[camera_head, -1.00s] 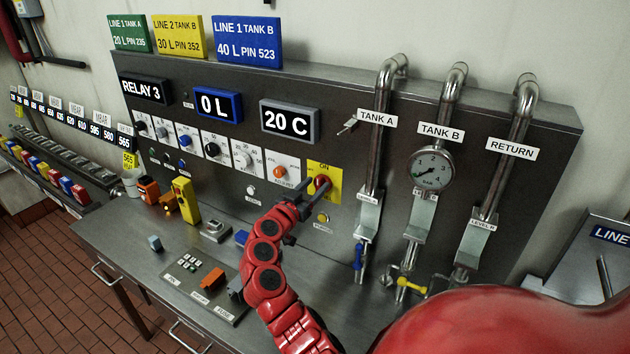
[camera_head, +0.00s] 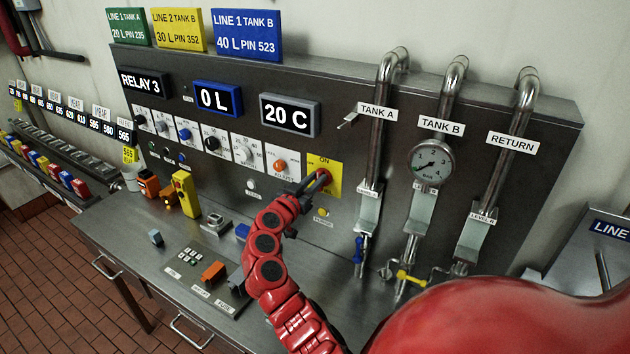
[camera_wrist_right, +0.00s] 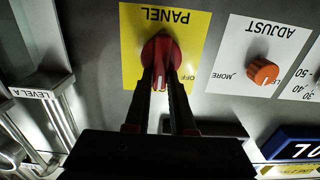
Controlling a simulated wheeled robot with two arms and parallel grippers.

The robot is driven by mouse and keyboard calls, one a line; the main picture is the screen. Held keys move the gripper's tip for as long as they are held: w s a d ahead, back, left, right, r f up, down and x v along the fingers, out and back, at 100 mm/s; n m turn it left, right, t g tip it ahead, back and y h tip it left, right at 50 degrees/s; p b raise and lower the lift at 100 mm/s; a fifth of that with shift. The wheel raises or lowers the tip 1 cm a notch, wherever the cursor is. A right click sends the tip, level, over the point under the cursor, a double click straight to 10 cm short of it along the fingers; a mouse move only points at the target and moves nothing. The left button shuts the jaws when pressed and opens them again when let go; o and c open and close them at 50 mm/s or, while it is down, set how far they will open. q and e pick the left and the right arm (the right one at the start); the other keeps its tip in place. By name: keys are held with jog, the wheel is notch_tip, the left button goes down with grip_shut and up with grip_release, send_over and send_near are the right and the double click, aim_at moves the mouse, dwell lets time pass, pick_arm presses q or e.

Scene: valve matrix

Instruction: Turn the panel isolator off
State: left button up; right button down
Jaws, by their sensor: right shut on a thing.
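The panel isolator is a red rotary knob (camera_wrist_right: 161,60) on a yellow plate (camera_wrist_right: 190,22), which shows upside down in the right wrist view. PANEL is printed along one edge and OFF at one side. The knob's white mark points down in that view, away from the word PANEL. In the head view the yellow plate (camera_head: 333,175) has ON at its top. My right gripper (camera_wrist_right: 161,88) is shut on the red knob, one finger on each side of its grip. In the head view my right gripper (camera_head: 318,183) partly hides the knob. My left gripper is not in view.
An orange adjust knob (camera_wrist_right: 262,72) sits beside the yellow plate. A yellow purge button (camera_head: 323,212) is below it. Tank A pipe (camera_head: 380,130) rises close on the right. The bench (camera_head: 130,225) below holds several small items.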

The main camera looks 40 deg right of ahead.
jog(key=shift+f, duration=0.1)
jog(key=n+b, duration=0.3)
jog(key=n, duration=0.1)
jog(key=shift+w+a+f+b, duration=0.1)
jog(key=shift+w+f+b, duration=0.1)
jog(key=shift+w+b, duration=0.15)
jog(key=shift+w+a+f+n+p, duration=0.1)
jog(key=shift+w+f+n+p, duration=0.1)
jog(key=shift+n, duration=2.05)
jog(key=shift+w+d+f+n+p, duration=0.1)
jog(key=shift+f+n, duration=0.1)
jog(key=shift+n, duration=2.1)
jog(key=shift+w+a+f+n+p, duration=0.1)
jog(key=shift+w+f+n+p, duration=0.1)
jog(key=shift+n, duration=2.05)
jog(key=shift+f, duration=0.1)
jog(key=c, duration=0.8)
grip_release()
jog(key=shift+o, duration=0.2)
